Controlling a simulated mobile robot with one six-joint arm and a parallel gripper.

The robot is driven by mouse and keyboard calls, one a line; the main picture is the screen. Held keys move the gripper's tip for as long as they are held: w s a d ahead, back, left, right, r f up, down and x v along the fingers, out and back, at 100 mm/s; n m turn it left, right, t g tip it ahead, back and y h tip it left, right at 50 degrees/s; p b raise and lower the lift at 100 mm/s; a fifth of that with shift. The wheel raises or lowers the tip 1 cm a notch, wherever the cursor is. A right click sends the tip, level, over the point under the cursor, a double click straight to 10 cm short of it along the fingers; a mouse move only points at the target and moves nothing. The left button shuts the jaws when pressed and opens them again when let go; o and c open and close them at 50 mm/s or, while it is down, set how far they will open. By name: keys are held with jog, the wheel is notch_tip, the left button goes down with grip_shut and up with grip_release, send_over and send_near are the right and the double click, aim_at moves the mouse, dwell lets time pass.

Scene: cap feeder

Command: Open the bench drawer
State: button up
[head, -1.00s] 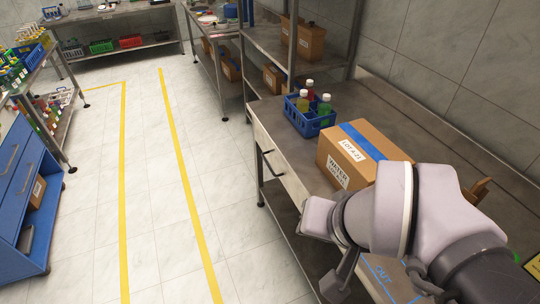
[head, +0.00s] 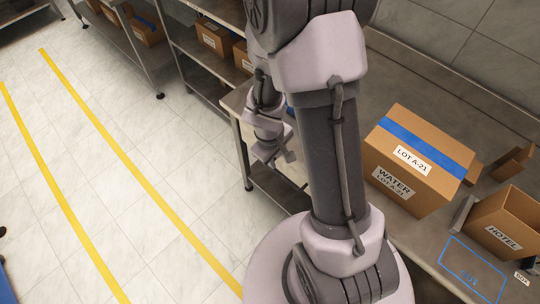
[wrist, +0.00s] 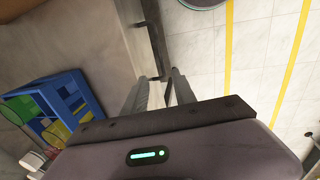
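In the wrist view, the drawer's dark bar handle (wrist: 155,38) stands off the pale front at the bench edge. The two fingers of my gripper (wrist: 160,84) are apart, and the near end of the handle shows between and just beyond their tips. I cannot tell whether either finger touches it. In the head view, my gripper (head: 272,152) is low at the aisle side of the bench (head: 385,65), behind my own arm. My arm hides the handle and most of the drawer front there, so I cannot tell how far the drawer is out.
A blue crate with bottles (wrist: 62,105) stands on the bench close to my gripper. A cardboard WATER box (head: 415,165) and an open HOTEL box (head: 508,222) are farther right. Shelving (head: 205,65) stands behind. The aisle floor (head: 150,190) on the left is clear.

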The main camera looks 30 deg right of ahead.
aim_at(282, 176)
jog(key=f+b, duration=0.3)
jog(key=f, duration=0.1)
jog(key=d+f+b, duration=0.1)
jog(key=f+b, duration=0.2)
jog(key=f, duration=0.2)
jog(key=d+f+b, duration=0.1)
jog(key=f+b, duration=0.2)
jog(key=f, duration=0.2)
jog(key=shift+w+d, duration=0.2)
jog(key=shift+d, duration=0.05)
jog(key=shift+w+d+f+b, duration=0.15)
jog(key=shift+f+b, duration=0.25)
jog(key=shift+f, duration=0.2)
grip_shut()
